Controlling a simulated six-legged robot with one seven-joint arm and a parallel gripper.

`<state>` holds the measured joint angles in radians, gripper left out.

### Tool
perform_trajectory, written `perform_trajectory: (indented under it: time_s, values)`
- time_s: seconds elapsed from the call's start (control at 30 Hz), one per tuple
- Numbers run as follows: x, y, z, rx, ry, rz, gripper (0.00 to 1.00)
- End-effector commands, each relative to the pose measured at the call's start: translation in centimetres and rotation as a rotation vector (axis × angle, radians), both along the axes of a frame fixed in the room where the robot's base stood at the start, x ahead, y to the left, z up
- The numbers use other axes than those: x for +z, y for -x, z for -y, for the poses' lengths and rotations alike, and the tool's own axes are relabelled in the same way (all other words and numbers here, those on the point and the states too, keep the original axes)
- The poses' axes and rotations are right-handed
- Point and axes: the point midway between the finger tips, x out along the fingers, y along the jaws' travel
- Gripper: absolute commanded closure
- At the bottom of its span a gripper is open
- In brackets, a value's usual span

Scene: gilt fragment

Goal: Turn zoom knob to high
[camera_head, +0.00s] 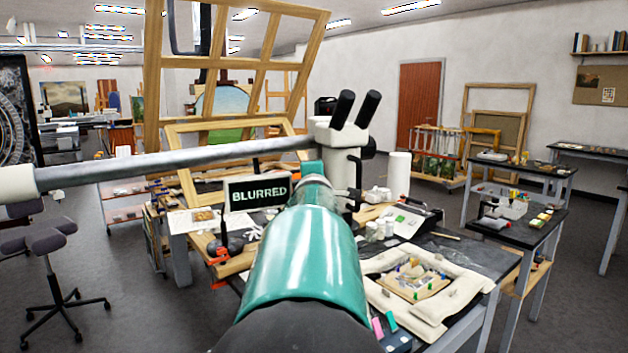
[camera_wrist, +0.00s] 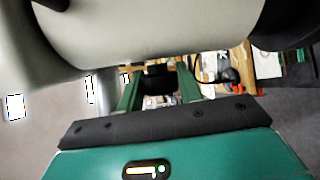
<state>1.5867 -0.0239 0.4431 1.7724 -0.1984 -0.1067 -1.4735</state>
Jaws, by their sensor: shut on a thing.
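The microscope (camera_head: 338,138), cream with two black eyepieces (camera_head: 357,108), hangs on a long grey boom (camera_head: 180,165) above the worktable. A black knob (camera_head: 368,148) shows on the right side of its head. In the wrist view the pale microscope body (camera_wrist: 160,32) fills the top. My gripper (camera_wrist: 157,82) has its two green fingers shut on a dark knob (camera_wrist: 158,72) under that body. In the head view my teal arm hides the gripper and this knob. Any zoom marking is not readable. A small screen (camera_head: 257,193) behind the arm reads "BLURRED".
A padded tray (camera_head: 455,290) holding a gilt fragment (camera_head: 415,278) lies right of my arm. A wooden frame (camera_head: 153,80) rises behind the boom. Open floor lies at left around a stool (camera_head: 45,235).

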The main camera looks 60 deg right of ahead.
Motion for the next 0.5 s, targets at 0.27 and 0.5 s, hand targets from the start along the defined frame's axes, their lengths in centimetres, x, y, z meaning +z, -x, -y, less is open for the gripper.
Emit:
perform_trajectory:
  time_s: [0.27, 0.5]
  values:
    - [-0.02, -0.16, -0.10, 0.003, 0.053, 0.058, 0.87]
    - [-0.11, -0.22, -0.10, 0.003, 0.134, 0.151, 0.87]
